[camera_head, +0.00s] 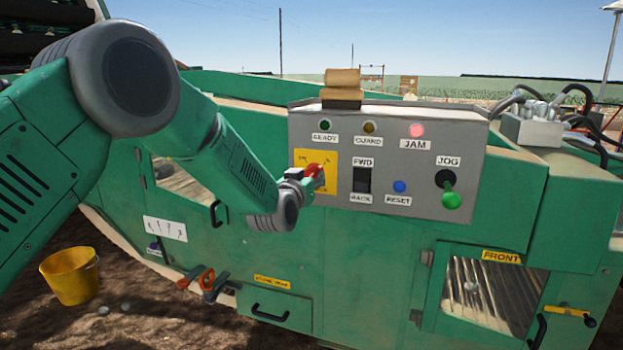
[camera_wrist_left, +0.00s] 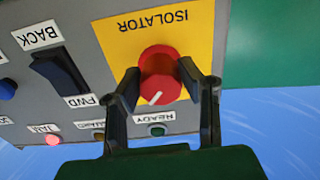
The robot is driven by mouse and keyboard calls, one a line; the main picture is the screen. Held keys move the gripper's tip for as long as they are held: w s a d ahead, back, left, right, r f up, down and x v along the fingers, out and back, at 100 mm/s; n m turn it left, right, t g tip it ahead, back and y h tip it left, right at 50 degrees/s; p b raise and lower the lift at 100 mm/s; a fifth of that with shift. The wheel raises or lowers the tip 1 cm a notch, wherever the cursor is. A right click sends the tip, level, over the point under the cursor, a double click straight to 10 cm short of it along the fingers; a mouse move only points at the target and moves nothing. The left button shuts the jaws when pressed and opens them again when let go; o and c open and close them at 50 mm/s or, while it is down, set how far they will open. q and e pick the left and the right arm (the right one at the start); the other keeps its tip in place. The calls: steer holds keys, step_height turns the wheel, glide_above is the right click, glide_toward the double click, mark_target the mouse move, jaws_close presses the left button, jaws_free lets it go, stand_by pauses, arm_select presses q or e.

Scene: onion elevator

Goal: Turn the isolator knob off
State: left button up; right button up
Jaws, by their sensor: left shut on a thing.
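The red isolator knob (camera_head: 314,171) sits on a yellow plate (camera_head: 331,159) at the left of the grey control panel. In the left wrist view, the knob (camera_wrist_left: 158,76) shows upside down, with a white pointer mark directed toward the lower left of the picture. The yellow plate (camera_wrist_left: 190,38) carries the word ISOLATOR. My left gripper (camera_head: 306,178) reaches the knob from the left. In the wrist view, the two dark fingers of my left gripper (camera_wrist_left: 160,82) are shut on the knob, one on each side. My right gripper is not in view.
The panel has a black FWD/BACK rocker (camera_head: 363,180), a blue RESET button (camera_head: 399,187) and a green JOG lever (camera_head: 449,190). The red JAM lamp (camera_head: 416,130) looks lit. A yellow bucket (camera_head: 70,275) stands on the ground at left.

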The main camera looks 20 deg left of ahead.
arm_select(q)
steer(key=n, duration=0.1)
steer(key=n+p, duration=0.1)
steer(key=shift+a+r+n, duration=0.1)
steer(key=shift+r+n, duration=0.15)
steer(key=shift+n, duration=0.15)
steer(key=n, duration=0.2)
steer(key=shift+w+n+p, duration=0.1)
steer(key=shift+n+p, duration=0.25)
steer(key=shift+n, duration=0.05)
steer(key=n, duration=0.2)
steer(key=shift+n, duration=0.3)
steer(key=n, duration=0.4)
steer(key=shift+a+f+n+b, duration=0.1)
steer(key=shift+n+b, duration=0.2)
steer(key=shift+b, duration=0.05)
steer(key=shift+f+n+b, duration=0.1)
steer(key=shift+n+b, duration=0.7)
steer(key=shift+n, duration=1.5)
steer(key=o, duration=1.1)
steer(key=shift+o, duration=0.2)
steer(key=shift+a+f, duration=0.1)
steer(key=shift+a, duration=0.05)
